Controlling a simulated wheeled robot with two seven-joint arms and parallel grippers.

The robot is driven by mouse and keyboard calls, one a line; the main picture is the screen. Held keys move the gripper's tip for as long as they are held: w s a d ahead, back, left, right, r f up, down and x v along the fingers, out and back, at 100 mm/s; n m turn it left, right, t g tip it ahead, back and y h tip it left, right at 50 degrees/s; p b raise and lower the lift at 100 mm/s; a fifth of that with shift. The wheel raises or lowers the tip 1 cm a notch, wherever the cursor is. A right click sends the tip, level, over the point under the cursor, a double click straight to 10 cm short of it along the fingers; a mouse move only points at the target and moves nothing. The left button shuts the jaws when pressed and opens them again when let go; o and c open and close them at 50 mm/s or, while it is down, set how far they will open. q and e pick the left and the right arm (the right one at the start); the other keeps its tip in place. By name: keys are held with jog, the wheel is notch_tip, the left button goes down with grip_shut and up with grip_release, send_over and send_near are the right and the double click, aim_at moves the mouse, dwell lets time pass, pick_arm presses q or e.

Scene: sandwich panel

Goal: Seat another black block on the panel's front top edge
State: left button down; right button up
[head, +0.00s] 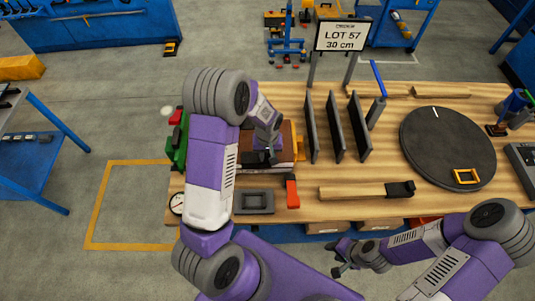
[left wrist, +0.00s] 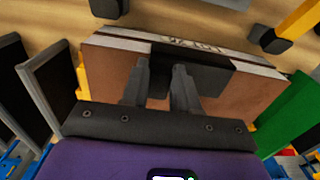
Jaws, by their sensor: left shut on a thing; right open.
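The panel (head: 283,146) lies on the bench with a brown face and layered white and dark edges; it also fills the left wrist view (left wrist: 255,95). My left gripper (head: 262,152) is over the panel, partly hidden by my left arm in the head view. In the left wrist view its fingers (left wrist: 160,88) are shut on a black block (left wrist: 208,62). That block overlaps the panel's layered edge; whether it is fully down on the edge I cannot tell. My right gripper (head: 340,262) is open and empty, in front of the bench.
Three dark upright plates (head: 335,127) stand right of the panel. A black tray (head: 254,201) and a red piece (head: 292,192) lie in front. A wooden bar with a black end (head: 400,189) and a round turntable (head: 447,147) are to the right. A lettered sign (head: 342,36) stands behind.

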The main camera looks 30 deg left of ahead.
pick_arm(q)
jog(key=c, duration=0.8)
grip_release()
notch_tip(320, 180, up, 8)
jog(key=shift+f, duration=0.15)
